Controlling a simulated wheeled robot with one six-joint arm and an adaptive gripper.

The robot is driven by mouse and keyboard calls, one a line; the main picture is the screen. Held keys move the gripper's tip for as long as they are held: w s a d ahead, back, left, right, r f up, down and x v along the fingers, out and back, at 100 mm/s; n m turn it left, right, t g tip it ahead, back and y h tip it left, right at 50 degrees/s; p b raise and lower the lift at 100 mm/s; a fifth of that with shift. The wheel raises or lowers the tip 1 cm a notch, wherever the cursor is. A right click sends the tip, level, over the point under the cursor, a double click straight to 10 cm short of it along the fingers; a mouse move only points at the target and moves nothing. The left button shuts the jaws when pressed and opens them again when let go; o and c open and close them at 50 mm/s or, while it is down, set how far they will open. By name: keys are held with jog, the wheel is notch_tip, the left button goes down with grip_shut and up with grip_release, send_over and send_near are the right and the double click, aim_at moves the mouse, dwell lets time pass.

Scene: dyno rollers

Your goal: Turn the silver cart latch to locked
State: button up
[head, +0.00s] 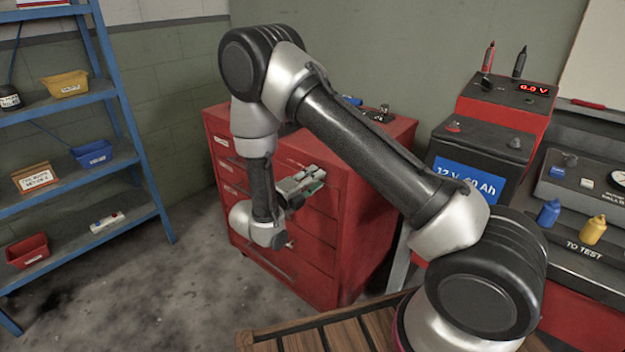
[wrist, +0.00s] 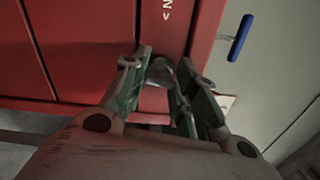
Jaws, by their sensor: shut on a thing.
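The red drawer cart (head: 345,170) stands behind my arm in the head view. My gripper (head: 308,182) is at its upper front, near the right corner. In the wrist view my gripper (wrist: 162,82) has its green-padded fingers around a small silver piece, the latch (wrist: 161,72), on the red cart face (wrist: 90,45). The fingers cover much of the latch, so I cannot tell which way it points. White lettering, partly cut off, shows on the red face above it. In the head view the latch is hidden by my gripper.
A blue handle (wrist: 240,38) is on the grey surface beside the cart in the wrist view. A blue shelf rack (head: 128,120) with bins stands left. A battery unit (head: 475,165) and test bench (head: 580,262) stand right. Grey floor lies open between rack and cart.

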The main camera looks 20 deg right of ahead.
jog(key=shift+f+n, duration=0.1)
jog(key=shift+n, duration=1)
jog(key=o, duration=1)
jog(key=shift+a, duration=0.15)
jog(key=v, duration=1.2)
